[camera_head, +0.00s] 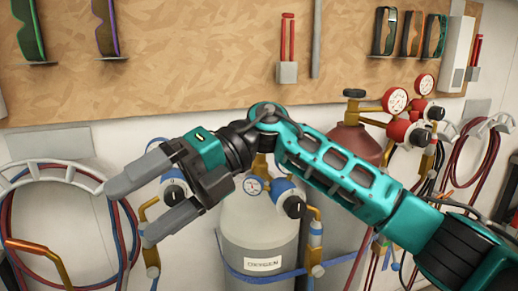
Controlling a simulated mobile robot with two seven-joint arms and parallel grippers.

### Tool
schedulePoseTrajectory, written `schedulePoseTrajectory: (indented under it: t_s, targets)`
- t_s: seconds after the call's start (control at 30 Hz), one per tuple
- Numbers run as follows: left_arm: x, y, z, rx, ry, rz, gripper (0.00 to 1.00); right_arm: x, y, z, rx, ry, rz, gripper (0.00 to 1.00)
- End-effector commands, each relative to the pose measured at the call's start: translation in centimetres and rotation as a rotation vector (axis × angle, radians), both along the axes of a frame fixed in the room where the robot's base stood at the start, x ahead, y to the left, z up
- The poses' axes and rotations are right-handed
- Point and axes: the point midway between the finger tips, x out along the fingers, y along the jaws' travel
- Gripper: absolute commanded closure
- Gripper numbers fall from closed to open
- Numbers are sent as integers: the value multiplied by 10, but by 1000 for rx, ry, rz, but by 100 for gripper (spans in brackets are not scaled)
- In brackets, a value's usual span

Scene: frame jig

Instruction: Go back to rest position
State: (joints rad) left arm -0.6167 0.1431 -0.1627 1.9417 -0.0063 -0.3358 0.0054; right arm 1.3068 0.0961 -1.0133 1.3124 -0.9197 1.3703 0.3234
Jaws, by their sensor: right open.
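My right arm comes in from the lower right, bends at a joint near the picture's middle and reaches left. My right gripper (152,202) is at the left of the middle, pointing left and down. Its two grey fingers are apart, with nothing seen held between them. It is in front of the wall and partly covers the gauges and valves behind it. My left gripper is not in the picture.
A grey gas cylinder (258,232) with a blue strap stands behind my arm. A dark red cylinder (354,141) with red-rimmed gauges (395,100) is to its right. Coiled hoses hang at left (78,245) and right. A wooden board (190,50) holds safety glasses above.

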Motion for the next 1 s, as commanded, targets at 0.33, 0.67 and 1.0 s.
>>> schedulePoseTrajectory:
  t_s: [0.33,0.67,1.0]
  targets:
    - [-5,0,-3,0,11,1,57,28,-9,-7,556,590,-320,9]
    - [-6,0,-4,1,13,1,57,92,-90,-93,852,1143,-854,9]
    - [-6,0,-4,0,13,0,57,74,-206,-275,857,1658,-1539,9]
